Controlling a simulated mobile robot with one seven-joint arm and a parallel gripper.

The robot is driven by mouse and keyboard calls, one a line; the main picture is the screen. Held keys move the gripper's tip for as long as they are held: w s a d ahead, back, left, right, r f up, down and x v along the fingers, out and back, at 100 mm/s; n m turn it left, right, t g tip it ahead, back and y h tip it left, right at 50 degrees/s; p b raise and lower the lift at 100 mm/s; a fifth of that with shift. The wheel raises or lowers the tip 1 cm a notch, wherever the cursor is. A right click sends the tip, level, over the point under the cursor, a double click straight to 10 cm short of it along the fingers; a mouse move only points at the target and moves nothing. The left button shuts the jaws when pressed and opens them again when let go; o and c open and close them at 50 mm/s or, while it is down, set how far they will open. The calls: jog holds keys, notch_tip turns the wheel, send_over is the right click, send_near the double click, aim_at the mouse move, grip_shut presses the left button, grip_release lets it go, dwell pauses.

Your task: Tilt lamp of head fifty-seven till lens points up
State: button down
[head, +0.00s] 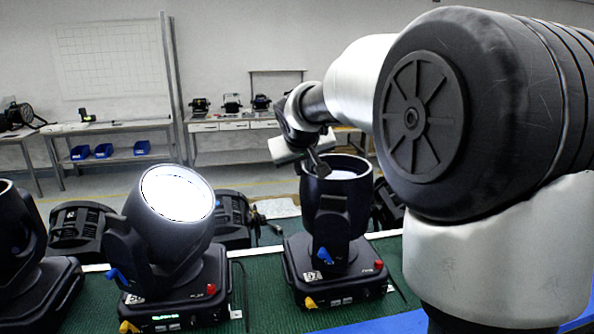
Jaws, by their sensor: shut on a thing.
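The moving head with a white label that seems to read 57 (313,276) stands on the green mat, right of centre. Its black lamp (325,204) sits in the yoke, upright or nearly so, with the pale lens (342,174) facing up. A blue lever (324,256) shows on the yoke, and red and orange ones on the base. My gripper (318,168) is at the lamp's upper left rim, shut on it. The exact finger contact is small and partly hidden.
A second moving head (176,230) with a bright lens tilted up and right stands to the left. Another dark head (18,250) is cut off at the left edge. More black heads (82,229) stand behind. My arm fills the right side.

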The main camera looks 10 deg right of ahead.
jog(key=shift+s+d, duration=0.2)
jog(key=shift+d, duration=0.5)
jog(key=c, duration=1.9)
grip_release()
jog(key=shift+d, duration=0.1)
jog(key=shift+a, duration=0.2)
jog(key=shift+s+a+r, duration=0.1)
jog(key=shift+r, duration=0.05)
jog(key=b+v, duration=0.1)
jog(key=v, duration=1.6)
